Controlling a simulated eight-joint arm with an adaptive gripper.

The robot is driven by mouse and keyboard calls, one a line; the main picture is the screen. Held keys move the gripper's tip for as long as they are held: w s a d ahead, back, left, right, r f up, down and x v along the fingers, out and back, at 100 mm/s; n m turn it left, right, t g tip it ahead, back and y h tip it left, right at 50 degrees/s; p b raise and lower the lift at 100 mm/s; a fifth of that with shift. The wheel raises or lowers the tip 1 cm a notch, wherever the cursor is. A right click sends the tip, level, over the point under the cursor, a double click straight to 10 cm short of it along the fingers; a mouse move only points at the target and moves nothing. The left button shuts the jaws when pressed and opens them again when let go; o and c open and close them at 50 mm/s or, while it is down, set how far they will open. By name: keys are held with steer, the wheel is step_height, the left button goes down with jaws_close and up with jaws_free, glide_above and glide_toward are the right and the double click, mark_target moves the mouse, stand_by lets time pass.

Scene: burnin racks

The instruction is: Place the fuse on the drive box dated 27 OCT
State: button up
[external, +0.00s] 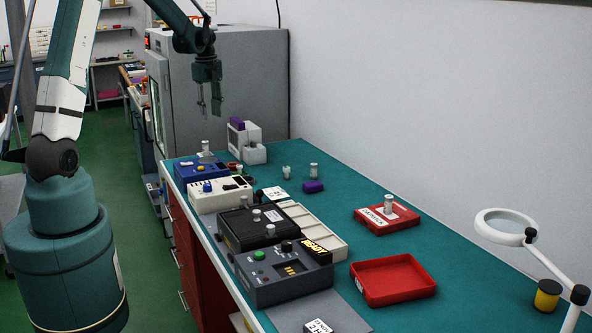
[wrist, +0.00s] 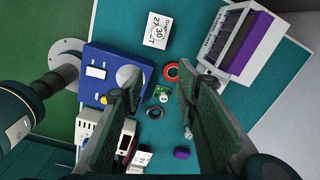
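My gripper (external: 209,108) hangs above the back of the bench. White (external: 220,194), black (external: 250,230) and grey (external: 282,275) boxes stand in front. Small silvery cylinders stand on the bench (external: 314,170) and on a red box (external: 388,204). I cannot tell which is the fuse.
A white and purple device (external: 245,143) stands near the grey cabinet (external: 245,80). A purple block (external: 313,187) lies on the bench. A red tray (external: 392,280) and a magnifier lamp (external: 505,227) are at front right. The bench between block and red box is clear.

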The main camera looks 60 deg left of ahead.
steer(key=d+r+n+t, duration=0.15)
steer(key=d+r, duration=0.35)
steer(key=d, duration=0.5)
steer(key=s+d+r+n+y, duration=0.1)
steer(key=d+r+n, duration=0.25)
steer(key=d, duration=0.65)
steer(key=d+r+n+t, duration=0.1)
steer(key=d+r, duration=0.4)
steer(key=d, duration=0.5)
steer(key=s+d+n+t, duration=0.2)
steer(key=s+d+n, duration=0.2)
steer(key=s+d, duration=0.4)
steer(key=s+d+n+t+h, duration=0.1)
steer(key=s+d+n, duration=0.3)
steer(key=d, duration=1.2)
steer(key=s+t, duration=0.1)
steer(key=s, duration=0.3)
steer(key=shift+s+d, duration=0.15)
steer(key=shift+d, duration=0.25)
